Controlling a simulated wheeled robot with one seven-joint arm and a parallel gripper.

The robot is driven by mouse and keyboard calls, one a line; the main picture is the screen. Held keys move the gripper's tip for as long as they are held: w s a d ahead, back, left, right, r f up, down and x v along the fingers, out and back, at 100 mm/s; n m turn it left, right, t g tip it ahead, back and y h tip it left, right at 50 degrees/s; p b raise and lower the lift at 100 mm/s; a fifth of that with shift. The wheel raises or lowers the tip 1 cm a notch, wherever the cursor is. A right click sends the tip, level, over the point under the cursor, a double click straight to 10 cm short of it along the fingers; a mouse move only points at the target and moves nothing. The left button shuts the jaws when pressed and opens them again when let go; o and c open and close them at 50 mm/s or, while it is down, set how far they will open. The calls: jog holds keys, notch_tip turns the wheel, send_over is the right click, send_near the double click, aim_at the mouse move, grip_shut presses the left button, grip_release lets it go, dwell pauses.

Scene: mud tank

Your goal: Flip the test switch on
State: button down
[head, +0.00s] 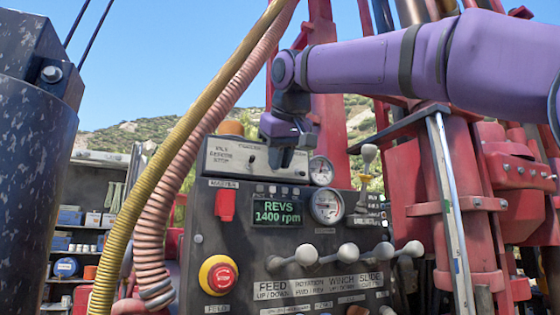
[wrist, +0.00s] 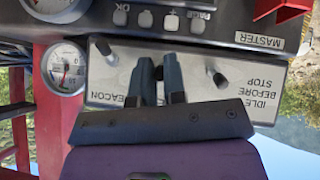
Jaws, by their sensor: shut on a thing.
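A pale switch box (head: 222,160) sits on top of the dark control panel and carries small toggle switches. My gripper (head: 287,160) reaches down to its right part. In the wrist view the box (wrist: 108,82) appears upside down, and my gripper (wrist: 159,68) is shut on a switch lever between its fingertips. The lever is mostly hidden, and its label is covered, so I cannot read whether it says test. One toggle (wrist: 103,47) stands to its left by the BEACON label. Another toggle (wrist: 217,77) stands to its right; its label is hidden.
A display (head: 277,213) reads REVS 1400 rpm. A red MASTER switch (head: 225,204), a red stop button (head: 220,275), gauges (head: 326,206) and lever knobs (head: 348,252) crowd the panel. Yellow and pink hoses (head: 155,240) hang left of it. Red rig steelwork (head: 440,180) stands at right.

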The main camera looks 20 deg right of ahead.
jog(key=shift+g, duration=0.3)
jog(key=c, duration=1.2)
grip_release()
jog(key=shift+r, duration=0.15)
jog(key=v, duration=1)
jog(key=shift+s+a+r, duration=0.1)
jog(key=shift+s+r, duration=0.05)
jog(key=shift+s, duration=0.15)
jog(key=shift+s, duration=0.1)
